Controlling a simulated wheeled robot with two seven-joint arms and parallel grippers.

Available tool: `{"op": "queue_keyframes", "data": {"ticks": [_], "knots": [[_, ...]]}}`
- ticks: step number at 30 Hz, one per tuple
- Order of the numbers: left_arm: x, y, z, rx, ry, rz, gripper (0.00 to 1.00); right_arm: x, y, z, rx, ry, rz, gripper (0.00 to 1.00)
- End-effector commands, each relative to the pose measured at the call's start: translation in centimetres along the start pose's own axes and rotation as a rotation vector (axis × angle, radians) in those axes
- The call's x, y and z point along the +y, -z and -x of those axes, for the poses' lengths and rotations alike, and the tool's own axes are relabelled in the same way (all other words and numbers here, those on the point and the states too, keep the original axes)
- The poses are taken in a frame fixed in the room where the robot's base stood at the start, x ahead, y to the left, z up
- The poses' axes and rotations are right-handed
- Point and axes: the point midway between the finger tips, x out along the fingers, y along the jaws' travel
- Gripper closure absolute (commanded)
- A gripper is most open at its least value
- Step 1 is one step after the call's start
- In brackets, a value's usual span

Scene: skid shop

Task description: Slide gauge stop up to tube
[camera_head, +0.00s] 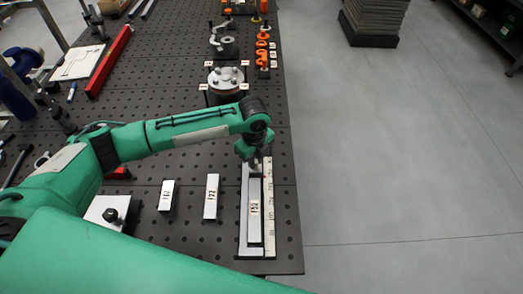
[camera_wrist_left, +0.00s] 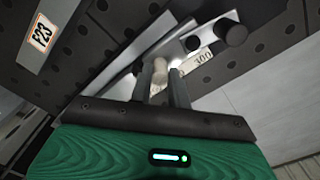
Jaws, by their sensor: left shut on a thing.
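The measuring gauge is a long pale tray (camera_head: 243,238) with a ruler scale (camera_head: 269,215) along its right side, near the right edge of the perforated table. A labelled tube (camera_head: 254,225) lies lengthwise in it. My left gripper (camera_head: 256,163) is at the gauge's far end, pointing down. In the left wrist view, its fingers (camera_wrist_left: 162,80) are shut on a small pale knob (camera_wrist_left: 160,70), which seems to belong to the gauge stop. The scale (camera_wrist_left: 200,62) shows just beyond. The stop itself is mostly hidden by the gripper, so I cannot tell its gap to the tube. My right gripper is out of view.
Two labelled pieces (camera_head: 211,197) (camera_head: 167,196) lie left of the gauge. A round flanged fixture (camera_head: 226,79) and orange clamps (camera_head: 262,45) stand farther back. A red bar (camera_head: 109,62) lies at the left. Open floor (camera_head: 390,150) is right of the table.

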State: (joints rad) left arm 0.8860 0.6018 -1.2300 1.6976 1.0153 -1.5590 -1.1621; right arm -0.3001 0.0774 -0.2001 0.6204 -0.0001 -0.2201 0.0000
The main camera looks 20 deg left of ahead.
Motion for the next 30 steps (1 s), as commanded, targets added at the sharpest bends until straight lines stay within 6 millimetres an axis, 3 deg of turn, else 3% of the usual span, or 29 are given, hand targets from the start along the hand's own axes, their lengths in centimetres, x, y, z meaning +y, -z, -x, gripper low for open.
{"op": "queue_keyframes", "data": {"ticks": [3, 17, 29, 30], "knots": [[0.5, 0.5, 0.2, 0.001, -0.001, 0.0, 0.95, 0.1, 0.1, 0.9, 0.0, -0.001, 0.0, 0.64], [0.7, 0.8, 0.1, 0.0, 0.0, 0.0, 0.95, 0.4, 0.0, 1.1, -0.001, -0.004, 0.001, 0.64], [2.1, 2.5, 0.3, 0.001, -0.001, -0.001, 0.95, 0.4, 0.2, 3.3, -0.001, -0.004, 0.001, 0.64], [2.2, 2.6, 0.1, 0.0, -0.001, -0.001, 0.8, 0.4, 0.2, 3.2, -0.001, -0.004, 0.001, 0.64]]}}
